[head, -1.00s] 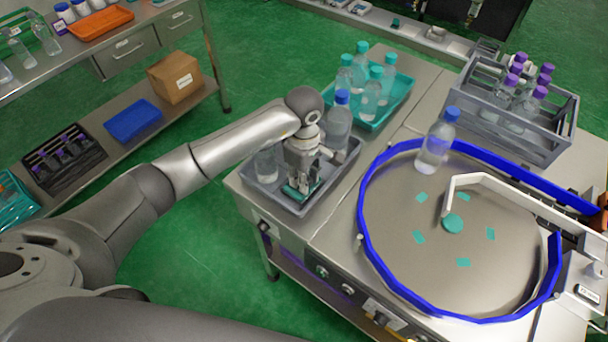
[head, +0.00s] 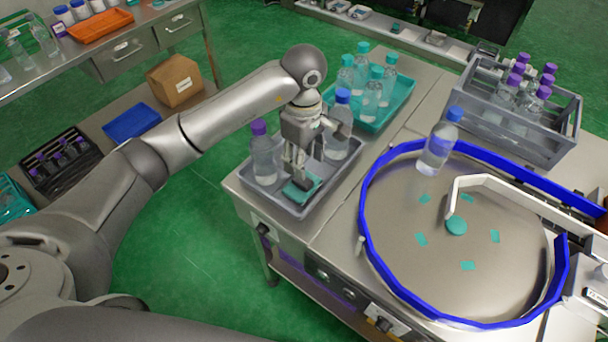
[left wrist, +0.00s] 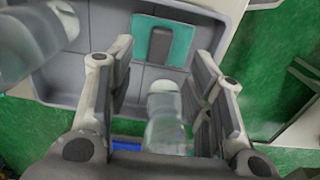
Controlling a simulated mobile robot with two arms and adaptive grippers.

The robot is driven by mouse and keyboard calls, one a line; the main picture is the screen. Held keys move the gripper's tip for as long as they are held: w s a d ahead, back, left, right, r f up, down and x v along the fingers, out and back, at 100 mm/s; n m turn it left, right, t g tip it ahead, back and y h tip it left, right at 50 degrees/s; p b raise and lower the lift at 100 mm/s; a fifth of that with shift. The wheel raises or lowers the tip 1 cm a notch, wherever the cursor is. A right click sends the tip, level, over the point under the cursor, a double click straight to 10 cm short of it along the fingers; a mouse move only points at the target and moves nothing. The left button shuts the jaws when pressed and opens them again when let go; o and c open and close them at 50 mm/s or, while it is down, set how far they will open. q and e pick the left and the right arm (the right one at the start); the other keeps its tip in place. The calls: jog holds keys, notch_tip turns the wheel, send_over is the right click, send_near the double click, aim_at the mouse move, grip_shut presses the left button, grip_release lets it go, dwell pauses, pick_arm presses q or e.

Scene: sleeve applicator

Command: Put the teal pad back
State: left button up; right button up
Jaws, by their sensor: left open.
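The teal pad (head: 296,194) lies in the front part of the grey tray (head: 262,205) at the table's left corner. In the left wrist view the pad (left wrist: 146,38) rests on the tray floor with a dark grey grip block (left wrist: 160,45) on it. My left gripper (head: 296,176) is just above the pad. Its fingers (left wrist: 165,75) are spread apart, with the pad beyond the tips and clear of them. My right gripper is not in view.
A purple-capped bottle (head: 264,160) and a blue-capped bottle (head: 338,132) stand in the grey tray close to my gripper. Behind is a teal tray (head: 400,105) of bottles. Right are the blue-rimmed turntable (head: 470,200) with a bottle (head: 437,145) and a grey crate (head: 530,145).

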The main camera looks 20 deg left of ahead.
pick_arm(q)
notch_tip(320, 180, up, 5)
jog(key=shift+f+b, duration=0.1)
jog(key=shift+b, duration=0.35)
jog(key=shift+s+f, duration=0.1)
